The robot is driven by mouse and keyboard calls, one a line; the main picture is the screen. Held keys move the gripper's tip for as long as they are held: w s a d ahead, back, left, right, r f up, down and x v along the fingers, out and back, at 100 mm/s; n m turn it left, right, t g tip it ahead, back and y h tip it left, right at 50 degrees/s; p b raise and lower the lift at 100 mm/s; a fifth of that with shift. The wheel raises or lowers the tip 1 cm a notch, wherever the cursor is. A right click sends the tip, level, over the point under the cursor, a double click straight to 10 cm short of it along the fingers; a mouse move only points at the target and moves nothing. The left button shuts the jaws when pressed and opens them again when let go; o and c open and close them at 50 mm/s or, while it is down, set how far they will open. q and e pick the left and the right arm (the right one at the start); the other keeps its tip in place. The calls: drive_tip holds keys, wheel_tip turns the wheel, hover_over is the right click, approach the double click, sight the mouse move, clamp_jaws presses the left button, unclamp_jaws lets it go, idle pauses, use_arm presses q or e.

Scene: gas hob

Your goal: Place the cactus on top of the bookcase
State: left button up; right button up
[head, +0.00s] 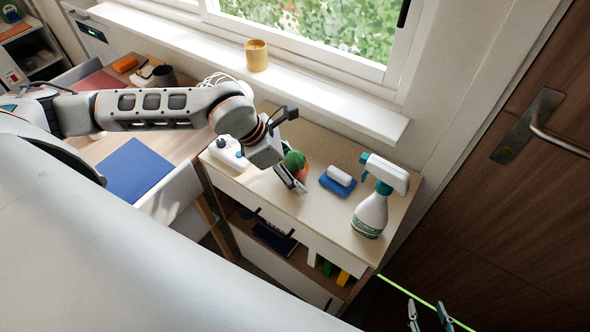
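The cactus (294,159) is green and round, in an orange pot, over the top of the low wooden bookcase (327,215). My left gripper (291,179) is at the cactus, with a finger crossing in front of the pot. The other finger and most of the pot are hidden, so I cannot tell whether it grips the cactus or whether the pot touches the top. My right gripper (430,314) is at the bottom right edge, away from the bookcase, its fingertips apart and nothing between them.
On the bookcase top are a blue sponge with a white bar (338,180), a spray bottle (371,210) and a white bottle (228,152). A yellow cup (256,55) stands on the window sill. A desk with a blue folder (138,170) is left. A door (520,180) is right.

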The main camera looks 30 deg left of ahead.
use_arm(q)
drive_tip(key=shift+r, duration=0.15)
drive_tip(key=shift+a+r, duration=0.1)
drive_tip(key=shift+r, duration=0.1)
drive_tip(key=v, duration=1.1)
drive_tip(key=shift+s+r+b, duration=0.15)
drive_tip(key=shift+r+b, duration=0.15)
drive_tip(key=shift+a, duration=0.1)
